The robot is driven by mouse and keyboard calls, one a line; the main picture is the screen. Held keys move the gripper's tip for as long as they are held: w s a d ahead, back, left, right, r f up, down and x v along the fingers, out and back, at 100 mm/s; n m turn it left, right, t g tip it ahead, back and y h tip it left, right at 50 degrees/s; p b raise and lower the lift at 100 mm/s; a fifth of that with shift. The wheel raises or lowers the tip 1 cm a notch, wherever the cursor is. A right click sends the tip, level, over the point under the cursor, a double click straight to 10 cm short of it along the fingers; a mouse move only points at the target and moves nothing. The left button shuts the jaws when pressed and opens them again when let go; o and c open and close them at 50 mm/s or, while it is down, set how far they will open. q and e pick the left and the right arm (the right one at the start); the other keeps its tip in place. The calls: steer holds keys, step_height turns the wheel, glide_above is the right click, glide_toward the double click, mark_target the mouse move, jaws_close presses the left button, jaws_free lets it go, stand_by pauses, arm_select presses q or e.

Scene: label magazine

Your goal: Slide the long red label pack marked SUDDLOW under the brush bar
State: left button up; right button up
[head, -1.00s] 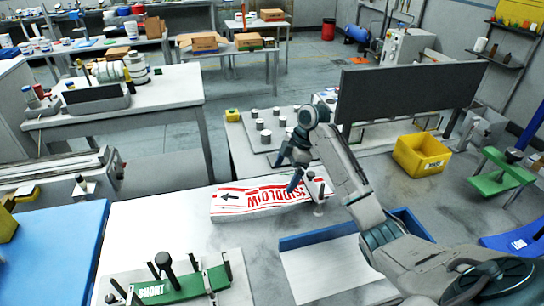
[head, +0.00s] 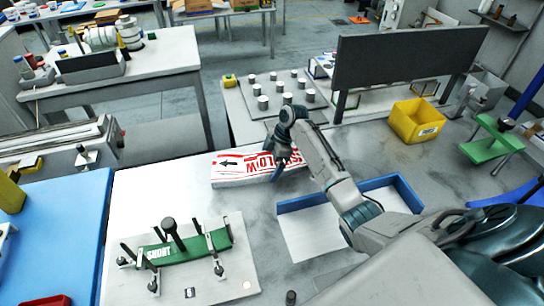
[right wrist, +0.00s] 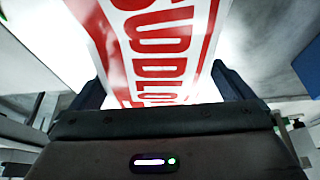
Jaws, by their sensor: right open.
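The long white label pack with red print (head: 230,168), reading SUDDLOW, lies on the pale bench top in the middle of the head view. My right gripper (head: 277,170) reaches down over its right part and covers some of the letters. In the right wrist view the pack (right wrist: 155,45) runs between the two spread fingers of the right gripper (right wrist: 160,88); I cannot tell whether they touch it. A fixture plate (head: 238,277) with black posts and clamps holds a green pack marked SHORT (head: 185,247). I cannot clearly make out a brush bar. My left gripper is out of view.
A blue-walled tray (head: 402,190) lies right of the pack, under my right arm. A plate with several grey cylinders (head: 263,102), a dark upright panel (head: 400,68) and a yellow bin (head: 417,120) stand behind. The bench between pack and fixture is clear.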

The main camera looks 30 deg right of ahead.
steer(key=c, duration=1.3)
steer(key=shift+r, duration=0.1)
steer(key=shift+c, duration=0.2)
steer(key=o, duration=1.3)
steer(key=shift+o, duration=0.2)
steer(key=b+v, duration=0.3)
steer(key=v, duration=0.6)
steer(key=shift+d+r, duration=0.2)
steer(key=shift+r, duration=0.15)
steer(key=shift+s+d+r, duration=0.1)
steer(key=shift+r, duration=0.3)
